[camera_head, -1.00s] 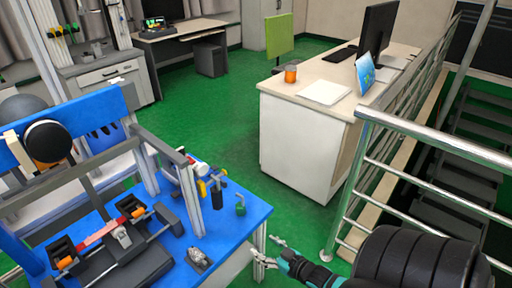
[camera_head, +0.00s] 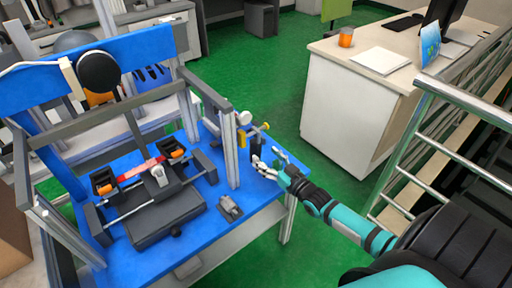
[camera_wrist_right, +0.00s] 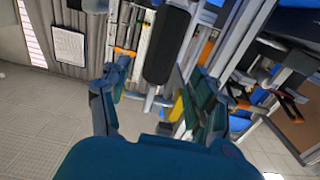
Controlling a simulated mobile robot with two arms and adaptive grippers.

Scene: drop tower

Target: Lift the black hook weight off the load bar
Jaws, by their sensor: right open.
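The black hook weight (camera_head: 256,146) is a small dark upright cylinder at the right side of the blue bench in the head view, partly hidden by my fingers. It hangs near the load bar (camera_head: 250,132), a small rod with yellow parts beside the frame post; I cannot tell where the hook sits. My right gripper (camera_head: 269,160) is open with its fingers close by the weight. In the right wrist view, a black rounded cylinder (camera_wrist_right: 168,45), apparently the weight, shows between the spread fingers (camera_wrist_right: 155,92). I cannot tell whether they touch it. My left gripper is not in view.
A grey metal frame with an upright post (camera_head: 230,150) stands just left of my right gripper. A grey clamp-like piece (camera_head: 229,207) lies on the blue bench (camera_head: 265,192). A white desk (camera_head: 345,115) and a metal railing (camera_head: 470,115) stand to the right.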

